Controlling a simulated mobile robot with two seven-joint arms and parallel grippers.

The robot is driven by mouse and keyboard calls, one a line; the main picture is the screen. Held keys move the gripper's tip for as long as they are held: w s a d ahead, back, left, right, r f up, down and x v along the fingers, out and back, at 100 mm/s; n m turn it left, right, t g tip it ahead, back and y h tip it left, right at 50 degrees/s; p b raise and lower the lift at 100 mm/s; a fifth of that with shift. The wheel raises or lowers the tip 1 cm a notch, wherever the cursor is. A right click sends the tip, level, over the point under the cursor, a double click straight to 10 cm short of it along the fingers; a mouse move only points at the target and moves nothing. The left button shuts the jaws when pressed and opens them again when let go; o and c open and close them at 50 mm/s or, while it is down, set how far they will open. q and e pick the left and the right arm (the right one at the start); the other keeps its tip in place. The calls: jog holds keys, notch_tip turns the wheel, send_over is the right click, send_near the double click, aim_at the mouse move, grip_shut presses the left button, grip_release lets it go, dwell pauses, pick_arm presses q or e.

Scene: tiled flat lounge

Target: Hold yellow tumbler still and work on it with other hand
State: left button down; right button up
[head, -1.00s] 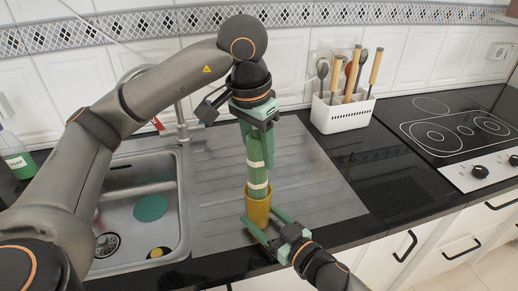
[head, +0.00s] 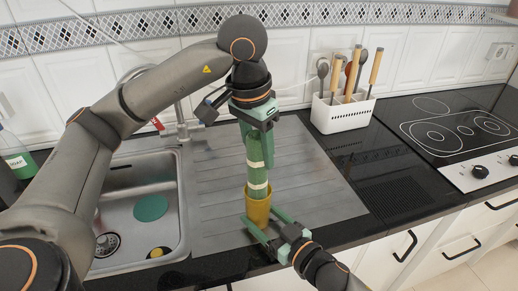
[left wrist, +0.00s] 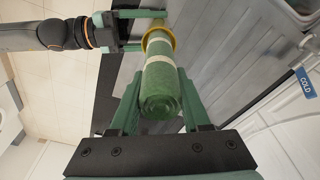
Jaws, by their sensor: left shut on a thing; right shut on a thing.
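The yellow tumbler (head: 258,212) stands on the ribbed metal drainboard near the counter's front edge. A green roll with pale bands (head: 255,174) rises upright from its mouth, its lower end hidden inside. My left gripper (head: 259,155) comes from above and is shut on the roll's upper part. In the left wrist view the roll (left wrist: 160,85) lies between the left fingers, and the tumbler's yellow rim (left wrist: 172,36) shows around its far end. My right gripper (head: 260,221) reaches in from the front right, low down, and is shut on the tumbler, one finger on each side.
The sink (head: 130,225) lies left of the drainboard (head: 310,185), with a green disc (head: 150,208) in it. A white utensil holder (head: 342,113) stands behind right. The hob (head: 455,125) is at the right. A soap bottle (head: 18,158) stands far left.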

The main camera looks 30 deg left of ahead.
aim_at(259, 176)
pick_arm(q)
jog(key=shift+f, duration=3.3)
jog(key=shift+a, duration=0.1)
